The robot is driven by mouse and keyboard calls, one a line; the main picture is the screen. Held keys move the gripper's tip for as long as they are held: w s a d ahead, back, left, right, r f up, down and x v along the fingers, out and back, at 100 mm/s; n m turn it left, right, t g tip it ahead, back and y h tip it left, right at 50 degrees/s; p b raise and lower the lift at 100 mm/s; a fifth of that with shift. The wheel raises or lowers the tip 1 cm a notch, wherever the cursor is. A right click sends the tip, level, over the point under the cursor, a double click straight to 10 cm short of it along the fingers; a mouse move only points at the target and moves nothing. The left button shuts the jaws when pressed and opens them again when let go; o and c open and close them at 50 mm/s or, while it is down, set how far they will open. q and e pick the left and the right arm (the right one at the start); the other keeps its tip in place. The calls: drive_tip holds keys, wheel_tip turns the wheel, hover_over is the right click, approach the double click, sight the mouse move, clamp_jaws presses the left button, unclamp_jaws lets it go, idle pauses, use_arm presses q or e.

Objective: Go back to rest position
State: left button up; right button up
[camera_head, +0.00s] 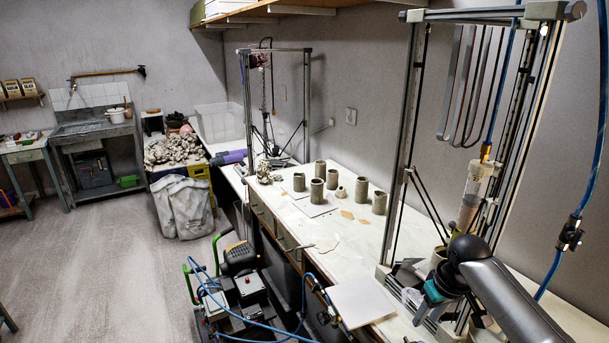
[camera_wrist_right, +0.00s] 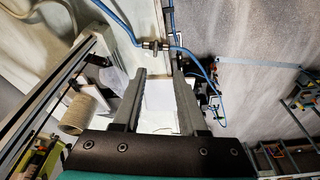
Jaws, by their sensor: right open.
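My right arm comes in from the lower right in the head view, with its right gripper (camera_head: 418,308) low over the workbench (camera_head: 345,254), at the foot of the near metal frame. In the right wrist view the two dark fingers of the right gripper (camera_wrist_right: 159,72) stand apart with nothing held between them. A white square board (camera_head: 361,301) lies on the bench edge just left of the gripper; a pale surface shows between the fingers in the wrist view. My left gripper is not in view.
The near metal frame (camera_head: 401,135) carries a clay-filled tube (camera_head: 472,195) and blue hoses close to my arm. A clay cylinder (camera_wrist_right: 76,113) stands beside the gripper. Several clay cups (camera_head: 317,190) stand farther along the bench.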

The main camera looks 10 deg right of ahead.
drive_tip(key=s+a+f+n, duration=0.2)
drive_tip(key=s+a+f, duration=0.3)
drive_tip(key=s+a, duration=0.25)
drive_tip(key=s+a+r, duration=0.1)
drive_tip(key=s+a, duration=0.2)
drive_tip(key=s, duration=0.3)
drive_tip(key=s+a+r+m+t, duration=0.1)
drive_tip(key=s+a, duration=0.2)
drive_tip(key=s, duration=0.4)
drive_tip(key=s+a+r, duration=0.1)
drive_tip(key=s+a, duration=0.2)
drive_tip(key=s, duration=0.3)
wheel_tip(320, 180, down, 33)
drive_tip(key=s+g+b, duration=0.1)
drive_tip(key=s+b, duration=0.2)
drive_tip(key=b, duration=0.8)
drive_tip(key=s+d+f+b, duration=0.1)
drive_tip(key=s+f+b, duration=0.4)
drive_tip(key=f, duration=0.6)
drive_tip(key=s+d+f+g+b, duration=0.1)
drive_tip(key=s+f+b, duration=0.3)
drive_tip(key=s+f, duration=0.5)
wheel_tip(320, 180, down, 4)
drive_tip(key=shift+s+d+r+g+b, duration=0.3)
drive_tip(key=shift+s+d+b, duration=0.1)
drive_tip(key=shift+d, duration=0.2)
drive_tip(key=shift+s, duration=0.2)
